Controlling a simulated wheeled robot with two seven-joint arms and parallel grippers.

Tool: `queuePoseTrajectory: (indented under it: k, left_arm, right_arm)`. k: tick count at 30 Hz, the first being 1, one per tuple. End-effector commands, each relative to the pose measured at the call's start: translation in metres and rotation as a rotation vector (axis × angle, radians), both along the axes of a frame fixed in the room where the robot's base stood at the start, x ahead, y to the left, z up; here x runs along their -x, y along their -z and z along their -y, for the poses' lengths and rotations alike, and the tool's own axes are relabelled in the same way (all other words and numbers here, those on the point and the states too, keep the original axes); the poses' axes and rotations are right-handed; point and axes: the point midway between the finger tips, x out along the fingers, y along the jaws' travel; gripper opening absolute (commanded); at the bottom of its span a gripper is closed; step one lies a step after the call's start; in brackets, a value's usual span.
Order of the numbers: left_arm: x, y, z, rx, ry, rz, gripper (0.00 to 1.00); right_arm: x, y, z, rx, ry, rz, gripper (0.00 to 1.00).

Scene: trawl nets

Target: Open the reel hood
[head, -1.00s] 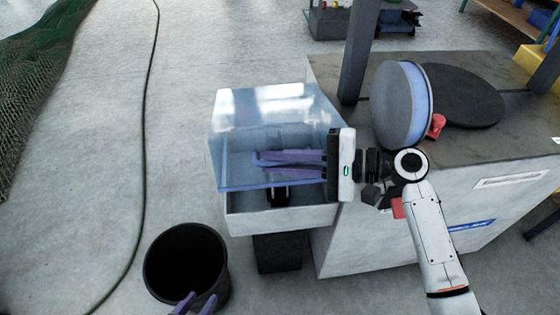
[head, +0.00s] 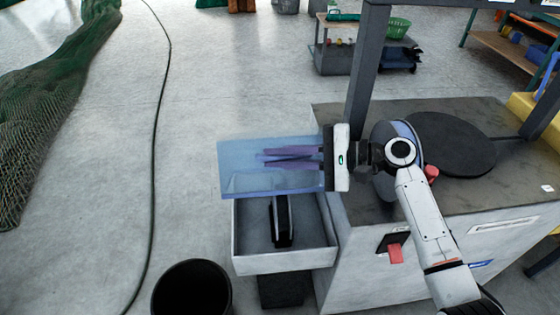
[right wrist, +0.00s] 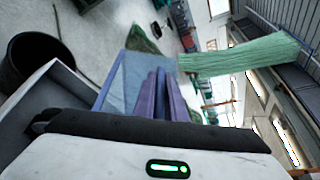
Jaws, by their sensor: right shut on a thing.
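The reel hood (head: 240,180) is a clear bluish cover, tilted up above an open grey box (head: 285,264) on the side of the grey machine. A black reel part (head: 282,222) shows inside the box. My right gripper (head: 268,158) reaches in from the right, its purple fingers level with the hood and shut on it. The exact contact is hard to see through the clear panel. In the right wrist view the fingers (right wrist: 160,92) lie against the hood (right wrist: 126,82). My left gripper is out of view.
A black bin (head: 192,290) stands on the floor below the box. The machine top (head: 370,212) carries a round dark disc (head: 452,142), with a grey post (head: 362,75) behind. A red switch (head: 395,253) is on its front. A dark hose (head: 154,150) crosses the floor at left.

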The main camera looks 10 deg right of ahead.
Motion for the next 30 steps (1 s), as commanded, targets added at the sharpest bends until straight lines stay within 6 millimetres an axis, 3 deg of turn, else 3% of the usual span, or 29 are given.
queuePoseTrajectory:
  k: [8,9,12,23,30]
  left_arm:
    - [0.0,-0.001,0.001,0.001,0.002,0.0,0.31]
    - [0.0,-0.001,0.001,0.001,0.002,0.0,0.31]
    - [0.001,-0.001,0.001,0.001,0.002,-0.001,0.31]
    - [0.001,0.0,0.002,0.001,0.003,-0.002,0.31]
    - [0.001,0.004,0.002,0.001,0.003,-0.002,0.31]
  right_arm:
    - [0.0,0.0,0.0,0.002,-0.003,0.003,0.0]
    - [0.0,0.0,0.0,0.003,-0.002,0.003,0.16]
    - [0.0,0.0,0.0,0.003,-0.002,0.002,0.29]
    - [0.002,0.0,0.005,0.001,0.0,0.002,0.29]
    - [0.014,-0.008,0.044,0.004,0.003,0.002,0.29]
